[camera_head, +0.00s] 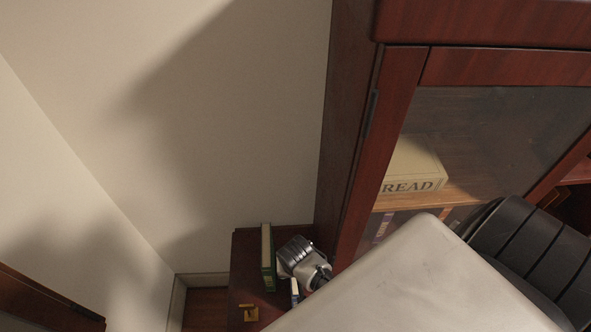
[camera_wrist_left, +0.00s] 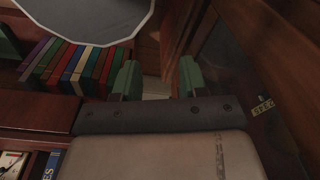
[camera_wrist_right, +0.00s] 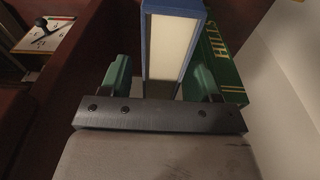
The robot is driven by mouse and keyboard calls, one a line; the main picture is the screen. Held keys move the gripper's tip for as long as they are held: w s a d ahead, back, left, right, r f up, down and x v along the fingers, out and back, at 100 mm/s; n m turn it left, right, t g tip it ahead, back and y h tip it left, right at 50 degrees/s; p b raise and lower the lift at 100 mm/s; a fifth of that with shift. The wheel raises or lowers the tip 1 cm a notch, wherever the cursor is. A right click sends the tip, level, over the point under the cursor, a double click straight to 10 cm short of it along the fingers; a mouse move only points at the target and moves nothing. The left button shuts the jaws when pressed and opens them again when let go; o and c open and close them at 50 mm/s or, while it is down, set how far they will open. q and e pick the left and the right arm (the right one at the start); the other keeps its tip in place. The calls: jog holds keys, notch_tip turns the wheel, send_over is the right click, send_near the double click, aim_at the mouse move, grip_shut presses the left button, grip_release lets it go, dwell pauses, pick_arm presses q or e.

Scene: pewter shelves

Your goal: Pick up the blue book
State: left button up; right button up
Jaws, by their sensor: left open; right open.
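The blue book (camera_wrist_right: 172,45), with a blue cover and cream page edges, stands upright in the right wrist view. My right gripper (camera_wrist_right: 160,78) is open, with one green finger on each side of the book in the picture. A gap shows at the left finger; the right finger is close to the cover, and I cannot tell if it touches. In the head view a small part of a white and blue book (camera_head: 295,290) shows beside a grey gripper or wrist part of mine.
A green book (camera_wrist_right: 222,60) stands right beside the blue book; it also shows in the head view (camera_head: 267,257). A tall glass-door cabinet (camera_head: 352,130) rises close by, with a wall behind. The left wrist view shows a row of books (camera_wrist_left: 78,68) and a round grey top (camera_wrist_left: 85,18).

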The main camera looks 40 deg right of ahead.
jog(key=shift+w+f, duration=0.1)
jog(key=shift+f, duration=0.55)
jog(key=shift+c, duration=0.3)
grip_shut()
